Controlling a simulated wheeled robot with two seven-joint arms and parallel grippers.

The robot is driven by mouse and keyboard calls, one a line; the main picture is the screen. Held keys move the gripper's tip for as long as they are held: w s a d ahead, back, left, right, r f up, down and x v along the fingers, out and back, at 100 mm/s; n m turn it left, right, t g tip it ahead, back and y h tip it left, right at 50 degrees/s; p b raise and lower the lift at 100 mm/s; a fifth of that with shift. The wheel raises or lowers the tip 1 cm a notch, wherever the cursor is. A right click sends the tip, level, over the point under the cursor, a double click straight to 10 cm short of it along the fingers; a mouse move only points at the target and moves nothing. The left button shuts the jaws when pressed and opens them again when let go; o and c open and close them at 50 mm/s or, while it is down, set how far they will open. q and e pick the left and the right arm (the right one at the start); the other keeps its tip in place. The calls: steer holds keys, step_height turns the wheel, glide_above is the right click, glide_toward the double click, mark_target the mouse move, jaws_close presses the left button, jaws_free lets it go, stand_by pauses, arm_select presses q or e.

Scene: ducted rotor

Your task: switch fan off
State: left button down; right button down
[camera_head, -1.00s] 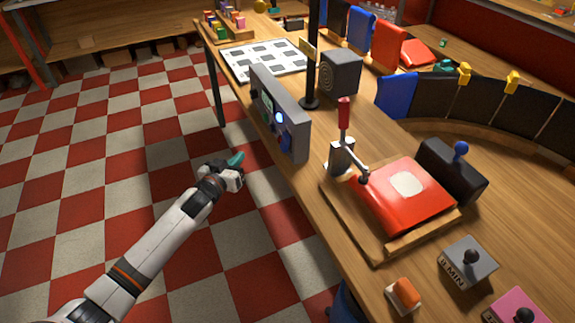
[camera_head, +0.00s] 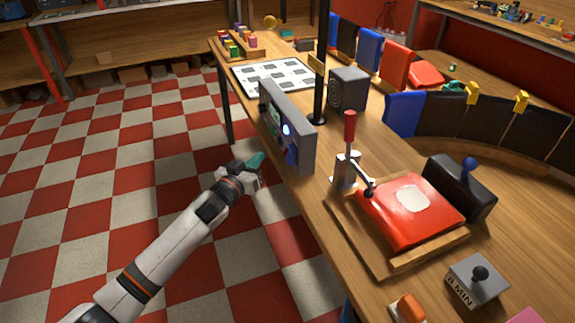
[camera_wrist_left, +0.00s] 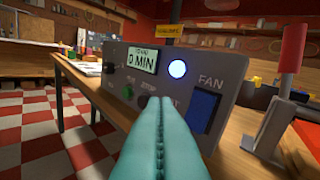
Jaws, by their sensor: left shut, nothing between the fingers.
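A grey control panel (camera_head: 290,115) stands upright at the near edge of the wooden table. In the left wrist view the panel (camera_wrist_left: 222,92) has a blue rocker switch (camera_wrist_left: 201,112) under the label FAN, a lit round lamp (camera_wrist_left: 177,69) and a display (camera_wrist_left: 145,60) reading 0 MIN. The rocker also shows in the head view (camera_head: 291,154). My left gripper (camera_head: 257,160), with teal fingers, is shut and empty, just in front of the panel. In the left wrist view its fingers (camera_wrist_left: 160,108) hide part of the panel's lower middle, left of the rocker; I cannot tell whether they touch it.
A red-handled lever press (camera_head: 348,140) with a red pad (camera_head: 385,225) on a wooden board stands right of the panel. A black pole (camera_head: 321,60) and a grey speaker-like box (camera_head: 348,92) stand behind it. The checkered floor (camera_head: 110,170) left of the table is clear.

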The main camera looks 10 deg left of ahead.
mark_target(287, 157)
arm_select(q)
steer(key=w+d+f+b, duration=0.2)
steer(key=w+d+b, duration=0.1)
steer(key=d, duration=0.1)
steer(key=shift+d+f, duration=0.25)
steer(key=shift+f, duration=0.05)
steer(key=shift+w, duration=0.1)
stand_by(1.9)
steer(key=shift+w+d+f, duration=0.15)
steer(key=shift+d, duration=0.15)
steer(key=shift+w+d+f+b, duration=0.25)
steer(key=shift+d+b, duration=0.1)
steer(key=shift+b, duration=0.1)
stand_by(0.5)
steer(key=shift+r, duration=0.1)
steer(key=shift+s+a+r+p, duration=0.35)
steer(key=shift+s+a+p, duration=0.15)
steer(key=shift+a+p, duration=0.3)
